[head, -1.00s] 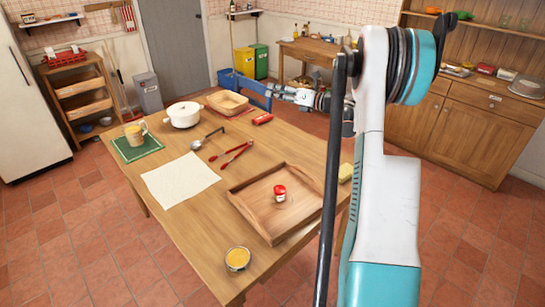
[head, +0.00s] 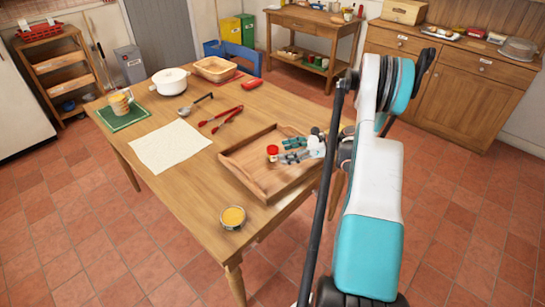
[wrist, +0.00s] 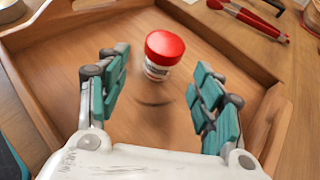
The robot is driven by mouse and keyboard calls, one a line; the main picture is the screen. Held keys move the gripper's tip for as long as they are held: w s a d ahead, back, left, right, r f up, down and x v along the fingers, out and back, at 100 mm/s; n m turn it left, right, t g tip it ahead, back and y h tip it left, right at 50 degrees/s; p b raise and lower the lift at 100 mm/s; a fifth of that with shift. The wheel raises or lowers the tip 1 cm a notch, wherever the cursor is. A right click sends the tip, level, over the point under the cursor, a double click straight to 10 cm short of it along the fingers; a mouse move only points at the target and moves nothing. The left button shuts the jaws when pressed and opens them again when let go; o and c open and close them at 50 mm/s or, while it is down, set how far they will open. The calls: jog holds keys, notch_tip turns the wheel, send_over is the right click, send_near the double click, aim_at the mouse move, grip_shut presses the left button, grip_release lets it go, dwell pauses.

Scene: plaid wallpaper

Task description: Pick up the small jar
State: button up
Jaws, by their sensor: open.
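The small jar (head: 272,152) has a red lid and a pale label. It stands upright in the wooden tray (head: 245,177) on the table. My gripper (head: 283,151) is low over the tray, just right of the jar in the head view. In the wrist view my gripper (wrist: 156,100) is open, with a teal-padded finger on each side. There the jar (wrist: 163,54) shows ahead, between the lines of the two fingers and a little beyond their tips. Nothing is between the fingers, and I see no contact with the jar.
The tray's raised rim surrounds the jar and my gripper. Red tongs (head: 226,119) and a ladle (head: 190,107) lie behind the tray. A cloth (head: 168,147) lies to its left. An open yellow-filled tin (head: 233,217) stands near the front edge.

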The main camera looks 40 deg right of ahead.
aim_at(272, 152)
jog(key=shift+r+b+x, duration=0.15)
jog(key=shift+b+x, duration=0.5)
jog(key=shift+x, duration=0.95)
jog(key=shift+r+b+x, duration=0.2)
jog(key=shift+b+x, duration=0.4)
jog(key=shift+x, duration=1)
jog(key=shift+w, duration=0.15)
jog(key=c, duration=1.2)
jog(key=shift+c, duration=0.6)
